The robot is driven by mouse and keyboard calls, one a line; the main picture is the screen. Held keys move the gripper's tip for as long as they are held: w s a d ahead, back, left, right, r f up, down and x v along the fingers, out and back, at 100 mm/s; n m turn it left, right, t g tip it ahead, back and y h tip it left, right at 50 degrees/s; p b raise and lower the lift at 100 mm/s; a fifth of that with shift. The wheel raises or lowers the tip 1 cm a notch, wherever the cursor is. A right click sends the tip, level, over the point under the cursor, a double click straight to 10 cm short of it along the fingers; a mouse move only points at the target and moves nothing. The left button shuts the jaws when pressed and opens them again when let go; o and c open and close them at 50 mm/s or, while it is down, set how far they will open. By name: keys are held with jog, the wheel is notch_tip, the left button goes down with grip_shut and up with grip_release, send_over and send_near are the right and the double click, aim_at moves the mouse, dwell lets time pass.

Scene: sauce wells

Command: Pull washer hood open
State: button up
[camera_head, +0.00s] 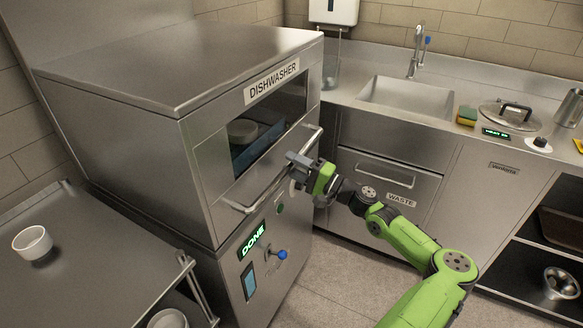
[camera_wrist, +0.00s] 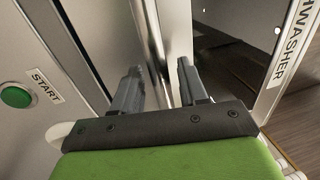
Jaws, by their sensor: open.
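The washer hood (camera_head: 205,165) is a steel box labelled DISHWASHER with a dark front window, and it is down over its base. Its bar handle (camera_head: 250,203) runs along the lower front. My gripper (camera_head: 298,161) is open at the right part of this handle. In the wrist view, the fingers of my gripper (camera_wrist: 160,82) point at the hood front, and the bright handle bar (camera_wrist: 152,42) runs between them. I cannot tell whether either finger touches it.
A green DONE display (camera_head: 252,241) and a blue-tipped knob (camera_head: 281,254) sit below the hood. The green START button (camera_wrist: 16,96) is left of my gripper. A steel table (camera_head: 85,265) with a white bowl (camera_head: 32,243) stands left; a sink counter (camera_head: 400,98) is right. Open floor lies in front.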

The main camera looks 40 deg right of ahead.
jog(key=shift+w+a+r, duration=0.1)
jog(key=shift+w, duration=0.25)
grip_shut()
jog(key=shift+r, duration=0.1)
notch_tip(320, 180, up, 32)
jog(key=p, duration=2.4)
jog(key=shift+r, duration=0.15)
grip_release()
